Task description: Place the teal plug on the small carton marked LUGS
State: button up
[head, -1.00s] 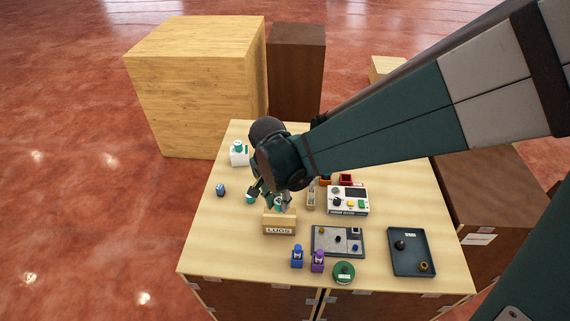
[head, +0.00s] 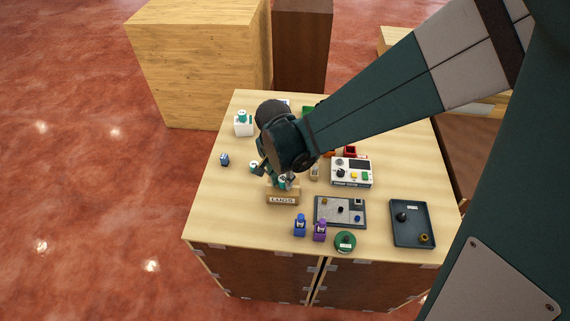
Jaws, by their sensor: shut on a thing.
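The small carton marked LUGS (head: 283,200) stands on the wooden table, its label facing the front edge. My gripper (head: 276,180) is right above and behind the carton, pointing down. It is shut on a small teal piece, the teal plug (head: 283,183), which shows just over the carton's top. The fingers partly hide the plug, and I cannot tell whether it touches the carton. Another small teal item (head: 253,167) shows on the table just left of the gripper.
Blue (head: 300,226) and purple (head: 320,231) pieces, a green disc (head: 345,242), a grey board (head: 340,212), a dark tray (head: 413,225) and a white control box (head: 351,173) lie front and right.

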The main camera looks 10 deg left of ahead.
aim_at(281, 181)
jog(key=shift+f, duration=0.15)
jog(key=o, duration=0.9)
jog(key=shift+s+a+r, duration=0.1)
jog(key=shift+s+r, duration=0.1)
jog(key=shift+r, duration=1.85)
jog(key=shift+s+a+r, duration=0.15)
jog(key=shift+s+r, duration=0.05)
jog(key=shift+r, duration=1.8)
jog(key=shift+s+a+r, duration=0.1)
jog(key=shift+s+r, duration=0.1)
jog(key=shift+r, duration=1.85)
jog(key=shift+d, duration=0.1)
jog(key=s+d+r+n+t, duration=0.2)
jog(key=s+d+r, duration=0.1)
jog(key=d, duration=0.6)
jog(key=s+d+r+n+t, duration=0.2)
jog(key=s+d+r, duration=0.1)
jog(key=d, duration=0.7)
jog(key=s+d+r+n+t, duration=0.2)
jog(key=s+d+r, duration=0.2)
jog(key=d, duration=0.6)
jog(key=shift+d+r+n+y, duration=0.25)
jog(key=shift+r+n+y, duration=0.05)
jog(key=shift+y, duration=0.1)
